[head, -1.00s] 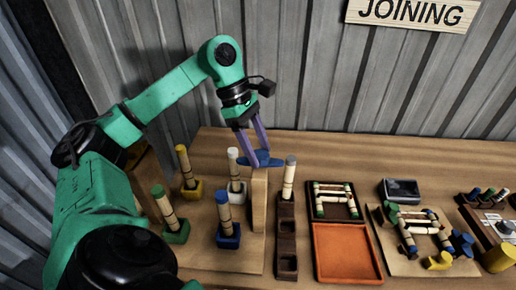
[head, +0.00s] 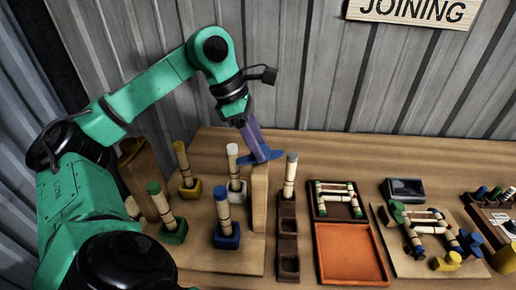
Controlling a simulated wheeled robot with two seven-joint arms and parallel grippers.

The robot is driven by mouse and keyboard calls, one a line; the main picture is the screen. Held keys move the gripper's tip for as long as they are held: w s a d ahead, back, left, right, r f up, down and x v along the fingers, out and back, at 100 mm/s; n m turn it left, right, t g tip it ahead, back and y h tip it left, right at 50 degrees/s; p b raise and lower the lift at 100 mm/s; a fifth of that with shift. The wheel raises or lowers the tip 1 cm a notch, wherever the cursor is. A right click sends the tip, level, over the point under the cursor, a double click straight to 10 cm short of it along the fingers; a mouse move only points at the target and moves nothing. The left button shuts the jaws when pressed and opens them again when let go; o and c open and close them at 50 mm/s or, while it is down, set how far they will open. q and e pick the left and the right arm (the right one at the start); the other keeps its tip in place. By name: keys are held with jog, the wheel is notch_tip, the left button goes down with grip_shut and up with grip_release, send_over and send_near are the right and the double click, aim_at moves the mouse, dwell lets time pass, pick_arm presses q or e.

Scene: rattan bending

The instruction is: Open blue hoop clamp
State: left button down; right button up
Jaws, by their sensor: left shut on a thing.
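A blue flat piece (head: 274,155), which looks like the handle of the blue hoop clamp, sits at the top of an upright wooden block (head: 259,200). My left gripper (head: 261,158) comes down from above with its purple fingers close together. It is shut on the blue piece, and the fingers hide part of it. I cannot make out the hoop itself. A blue base (head: 228,237) holding a blue-topped rattan stick stands in front and to the left of the block. My right gripper is not in view.
Yellow (head: 188,189), green (head: 173,232) and white (head: 236,191) holders with upright sticks stand left of the block. A dark rack (head: 288,235) with one grey-topped stick stands right of it. An orange tray (head: 386,280) and a board (head: 440,268) with joined sticks lie further right.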

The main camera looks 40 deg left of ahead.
pick_arm(q)
jog(key=shift+n+t+b, duration=0.3)
jog(key=shift+n+t, duration=0.1)
jog(key=shift+n, duration=0.6)
jog(key=shift+n+y, duration=0.5)
jog(key=shift+n, duration=0.4)
jog(key=n, duration=0.1)
jog(key=n+t+y, duration=0.1)
jog(key=shift+d+r+n, duration=0.15)
jog(key=shift+n, duration=0.15)
jog(key=n+p, duration=0.1)
jog(key=n+y+p, duration=0.1)
jog(key=n, duration=0.1)
jog(key=shift+s+d+r+n, duration=0.1)
jog(key=shift+r+n, duration=0.05)
jog(key=shift+n, duration=0.15)
jog(key=n+y+p, duration=0.1)
jog(key=n+p, duration=0.1)
jog(key=shift+n, duration=0.3)
jog(key=shift+n+y+p, duration=0.4)
jog(key=shift+n+p, duration=0.1)
jog(key=shift+p, duration=0.1)
jog(key=shift+f, duration=0.2)
jog(key=shift+c, duration=1.5)
grip_release()
jog(key=shift+d, duration=0.1)
